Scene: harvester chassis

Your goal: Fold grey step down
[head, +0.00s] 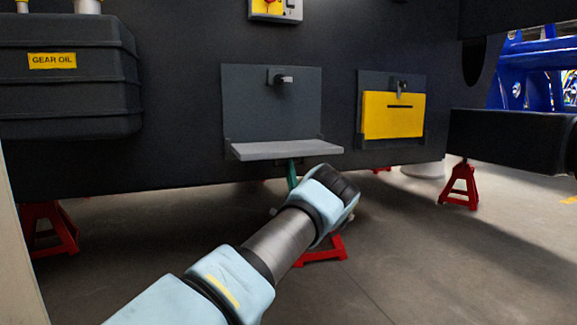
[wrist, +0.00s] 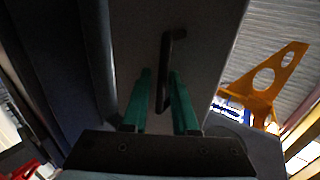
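The grey step (head: 285,150) juts out roughly level from the foot of its dark grey backplate (head: 250,105) in the head view. A small latch (head: 283,79) sits high on that plate. My gripper's green fingers (head: 292,173) are just beneath the step's front edge, their tips partly hidden. In the wrist view the grey step surface (wrist: 210,45) fills the middle, with a black bar handle (wrist: 168,75) on it. My gripper (wrist: 160,78) is open, its two fingers apart with the handle between them. I cannot tell whether either finger touches the handle.
A yellow panel (head: 392,115) stands upright to the right under its own latch. A gear oil tank (head: 70,85) is on the left. Red stands (head: 460,187) support the dark chassis (head: 180,120). The floor in front at right is clear.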

